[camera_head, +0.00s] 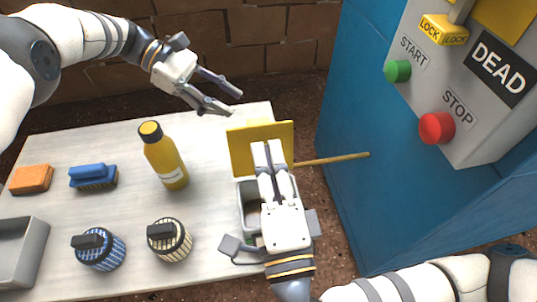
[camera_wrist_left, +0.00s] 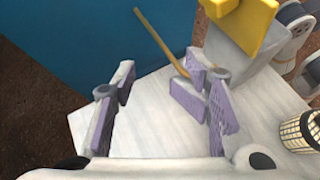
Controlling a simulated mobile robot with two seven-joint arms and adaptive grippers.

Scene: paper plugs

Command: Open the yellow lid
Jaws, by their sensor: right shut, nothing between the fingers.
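The yellow lid (camera_head: 240,152) stands raised, tilted up at the far side of a grey box (camera_head: 246,196) at the table's right end. The lid also shows at the top right of the left wrist view (camera_wrist_left: 246,32). My right gripper (camera_head: 267,146) is shut and empty, its fingertips in front of the lid's face and over the box. It hides part of the lid and box; I cannot tell whether it touches the lid. My left gripper (camera_head: 231,102) is open and empty above the table's far edge, left of the lid.
A yellow bottle (camera_head: 165,160) stands mid-table. Two round plugs (camera_head: 170,240) sit at the front. Blue (camera_head: 93,176) and orange (camera_head: 32,179) brushes and a grey tray (camera_head: 20,252) are at left. A thin rod (camera_head: 332,160) sticks out toward the blue cabinet (camera_head: 355,210).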

